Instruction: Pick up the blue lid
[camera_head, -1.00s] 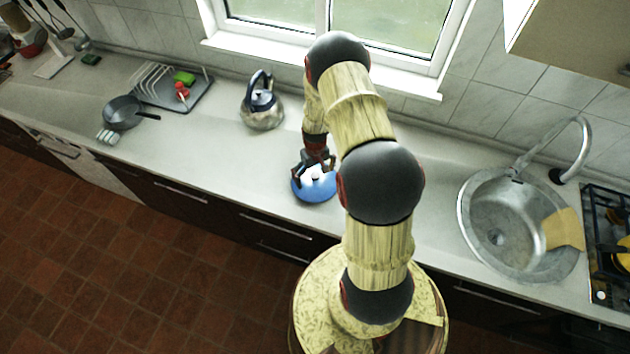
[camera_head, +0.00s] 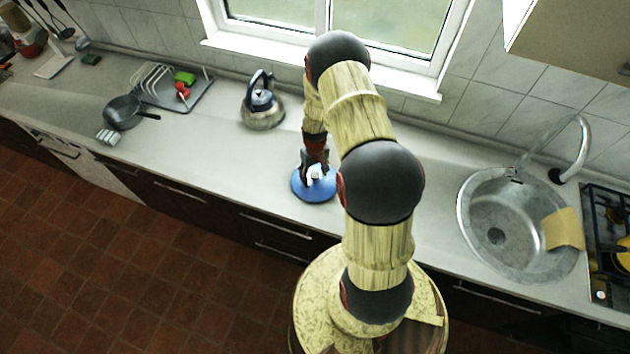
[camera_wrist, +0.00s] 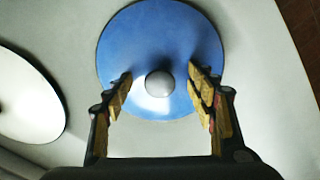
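The blue lid (camera_head: 318,192) lies on the light counter in front of the window, left of my arm. In the wrist view, the blue lid (camera_wrist: 165,35) is a round disc with a grey knob (camera_wrist: 159,83) at its centre. My gripper (camera_wrist: 160,76) is over the lid, its two fingers on either side of the knob, with a visible gap on each side. It is open and holds nothing. In the head view, my gripper (camera_head: 315,168) is above the lid and partly covers it. Whether the fingertips touch the lid is unclear.
A white round object with a dark rim (camera_wrist: 25,95) lies left of the lid in the wrist view. A kettle (camera_head: 262,105), a dish rack (camera_head: 175,88) and a pan (camera_head: 122,112) stand leftward. The sink (camera_head: 505,235) is at right. The counter between lid and pan is clear.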

